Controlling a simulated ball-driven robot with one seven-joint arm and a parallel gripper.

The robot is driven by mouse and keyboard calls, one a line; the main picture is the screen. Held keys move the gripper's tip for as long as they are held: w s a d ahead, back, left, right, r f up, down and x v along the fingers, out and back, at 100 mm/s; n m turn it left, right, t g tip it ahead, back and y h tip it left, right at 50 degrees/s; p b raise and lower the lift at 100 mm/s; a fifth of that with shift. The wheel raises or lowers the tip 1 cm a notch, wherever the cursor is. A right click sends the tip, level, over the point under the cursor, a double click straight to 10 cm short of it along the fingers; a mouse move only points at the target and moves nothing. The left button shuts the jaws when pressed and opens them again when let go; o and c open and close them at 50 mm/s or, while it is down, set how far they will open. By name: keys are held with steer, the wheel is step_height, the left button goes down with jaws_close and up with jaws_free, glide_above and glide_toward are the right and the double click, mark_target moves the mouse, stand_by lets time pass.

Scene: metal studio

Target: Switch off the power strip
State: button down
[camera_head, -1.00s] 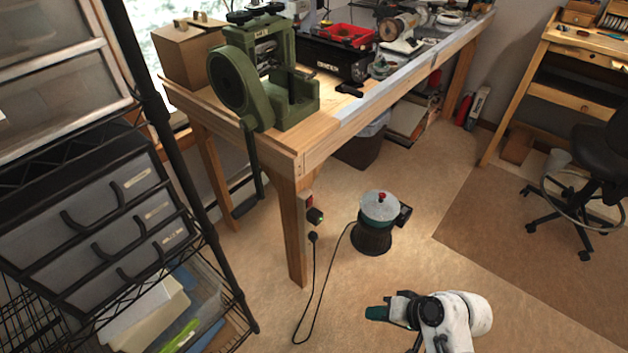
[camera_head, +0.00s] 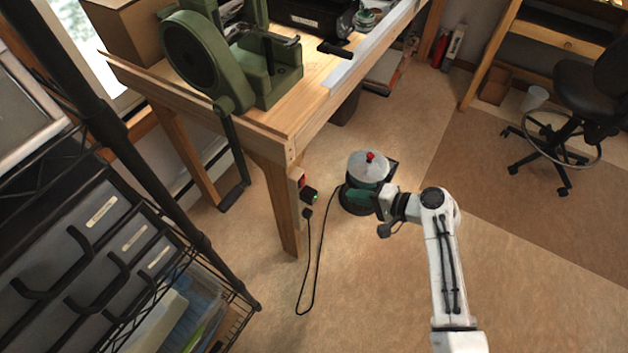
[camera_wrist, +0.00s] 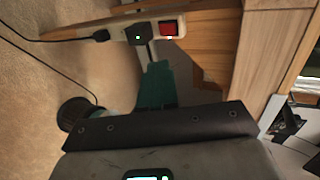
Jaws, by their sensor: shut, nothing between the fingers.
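The power strip (camera_head: 295,188) is a pale narrow bar fixed to the front wooden table leg. It has a red switch (camera_head: 302,181) and a black plug with a small green light (camera_head: 311,195). In the wrist view the strip (camera_wrist: 118,27) lies across the top, with the red switch (camera_wrist: 168,28) right of the black plug (camera_wrist: 139,35). My gripper (camera_head: 364,198) is shut and empty, to the right of the strip and apart from it. Its teal fingers (camera_wrist: 155,82) point towards the strip in the wrist view. In the head view its tips overlap the round machine.
A round machine with a grey lid and red knob (camera_head: 368,165) stands on the floor beside my gripper. A black cord (camera_head: 318,255) loops from the strip over the floor. The workbench (camera_head: 300,125) is above. A wire shelf (camera_head: 228,290) stands left. The floor at front is clear.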

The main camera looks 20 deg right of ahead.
glide_toward(304, 181)
step_height(304, 181, down, 3)
steer(key=w, duration=0.1)
steer(key=w+a, duration=0.2)
steer(key=w, duration=0.1)
steer(key=shift+a, duration=0.2)
steer(key=shift+w+a, duration=0.35)
steer(key=shift+w, duration=0.1)
steer(key=shift+w+a+r, duration=0.1)
steer(key=shift+w+a, duration=0.05)
steer(key=shift+w, duration=0.1)
steer(key=shift+r, duration=0.1)
steer(key=shift+r+p, duration=0.5)
steer(key=shift+r, duration=0.25)
